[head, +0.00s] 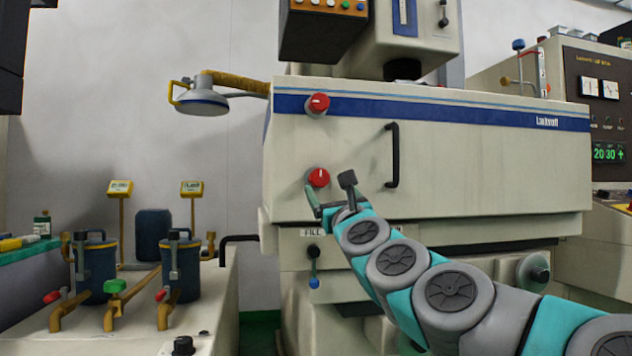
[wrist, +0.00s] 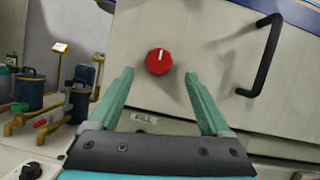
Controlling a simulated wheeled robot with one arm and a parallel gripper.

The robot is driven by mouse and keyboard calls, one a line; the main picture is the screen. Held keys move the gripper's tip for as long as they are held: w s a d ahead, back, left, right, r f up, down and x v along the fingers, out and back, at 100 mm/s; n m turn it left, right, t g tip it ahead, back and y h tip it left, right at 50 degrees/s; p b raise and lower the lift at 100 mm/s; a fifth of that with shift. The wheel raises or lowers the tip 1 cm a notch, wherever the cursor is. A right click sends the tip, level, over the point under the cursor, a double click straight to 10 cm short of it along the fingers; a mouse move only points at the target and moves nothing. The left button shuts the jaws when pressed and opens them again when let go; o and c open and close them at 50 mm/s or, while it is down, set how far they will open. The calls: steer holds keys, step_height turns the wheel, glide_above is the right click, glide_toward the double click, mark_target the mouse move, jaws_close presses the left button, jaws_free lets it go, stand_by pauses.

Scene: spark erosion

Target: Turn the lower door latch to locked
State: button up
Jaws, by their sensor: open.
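The lower door latch (head: 318,177) is a round red knob with a white mark, low on the left side of the cream tank door (head: 480,165). In the wrist view the same red latch (wrist: 159,61) shows ahead, between and beyond the fingertips, its white mark pointing about straight up. A second, upper red latch (head: 318,104) sits above it on the blue stripe. My gripper (head: 330,188) is open just in front of the lower latch; in the wrist view its two teal fingers (wrist: 158,72) are spread and empty, apart from the knob.
A black door handle (head: 392,155) stands out to the right of the latch. A label (head: 312,232) and a black and a blue knob lie below. Blue filter canisters (head: 92,270) with yellow pipes stand at left.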

mark_target(321, 180)
steer(key=shift+p+x, duration=0.35)
steer(key=shift+x, duration=3.1)
steer(key=shift+a, duration=0.1)
steer(key=shift+c, duration=0.4)
jaws_close()
